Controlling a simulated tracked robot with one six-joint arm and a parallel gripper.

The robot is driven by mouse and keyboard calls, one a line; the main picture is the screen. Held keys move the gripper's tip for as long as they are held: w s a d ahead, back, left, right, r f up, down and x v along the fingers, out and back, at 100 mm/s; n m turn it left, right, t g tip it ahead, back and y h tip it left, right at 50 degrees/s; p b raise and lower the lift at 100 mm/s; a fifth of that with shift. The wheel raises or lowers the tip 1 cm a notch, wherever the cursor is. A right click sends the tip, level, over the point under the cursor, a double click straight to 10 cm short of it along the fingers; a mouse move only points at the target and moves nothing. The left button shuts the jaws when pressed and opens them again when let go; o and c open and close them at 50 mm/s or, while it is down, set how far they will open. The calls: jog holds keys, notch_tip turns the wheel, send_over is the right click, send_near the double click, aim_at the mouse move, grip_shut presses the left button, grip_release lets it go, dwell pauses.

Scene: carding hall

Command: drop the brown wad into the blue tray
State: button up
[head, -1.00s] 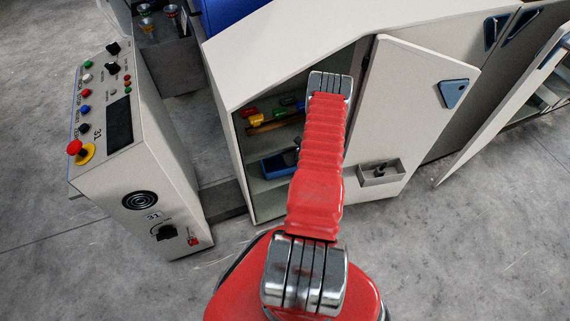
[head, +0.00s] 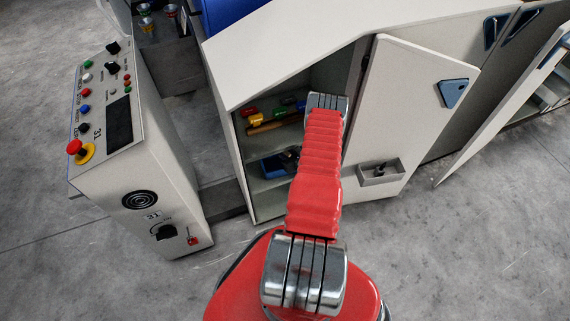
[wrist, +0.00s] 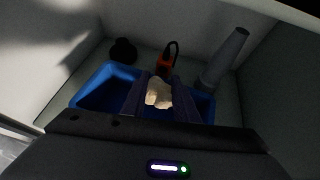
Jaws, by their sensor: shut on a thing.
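In the wrist view my gripper (wrist: 160,88) is shut on a wad (wrist: 158,94), which looks pale tan rather than brown. The blue tray (wrist: 92,92) lies behind and below the fingers on a shelf. The wad shows over the tray's middle; I cannot tell its exact height or whether it touches the tray. In the head view the blue tray (head: 272,166) shows partly on the cabinet's lower shelf, and my arm hides its right side. The wad cannot be made out there.
Behind the tray stand a dark round object (wrist: 123,50), an orange object with a black loop (wrist: 168,62) and a grey tube (wrist: 225,58). The cabinet walls are close on both sides. The open door (head: 415,110) stands right; coloured items (head: 256,119) lie on the upper shelf.

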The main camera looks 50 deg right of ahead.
jog(key=o, duration=1.1)
jog(key=shift+s, duration=0.1)
jog(key=v, duration=1.3)
jog(key=shift+s+a, duration=0.15)
jog(key=shift+s, duration=0.05)
jog(key=shift+r, duration=0.1)
